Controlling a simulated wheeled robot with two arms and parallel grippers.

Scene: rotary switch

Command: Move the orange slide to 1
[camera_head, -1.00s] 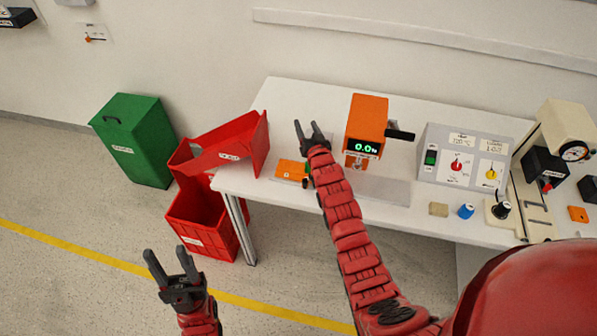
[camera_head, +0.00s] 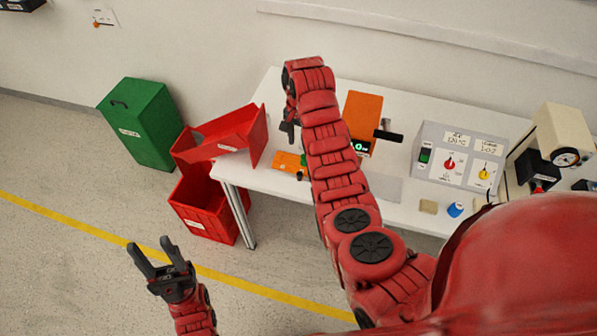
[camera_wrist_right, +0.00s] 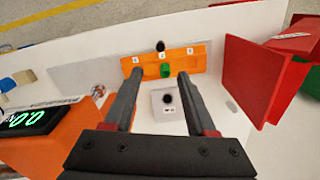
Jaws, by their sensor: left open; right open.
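The orange slide block (camera_head: 287,161) lies on the table near the red bins, partly hidden by my right arm in the head view. In the right wrist view the orange block (camera_wrist_right: 190,58) has several small white labels, too small to read surely. A green knob (camera_wrist_right: 165,70) sits near its middle on the near side, and a black knob (camera_wrist_right: 160,46) on the far side. My right gripper (camera_wrist_right: 160,76) is open, pointing down, with its fingertips apart on either side of the green knob in the picture; contact cannot be told. My left gripper (camera_head: 148,243) is open and empty above the floor.
A orange scale (camera_head: 363,112) stands right of my right arm. Red bins (camera_head: 207,217) are left of the table (camera_head: 233,172). In the wrist view, a pale plate with a black knob (camera_wrist_right: 168,99) lies between my fingers. A grey switch panel (camera_head: 433,166) is farther right.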

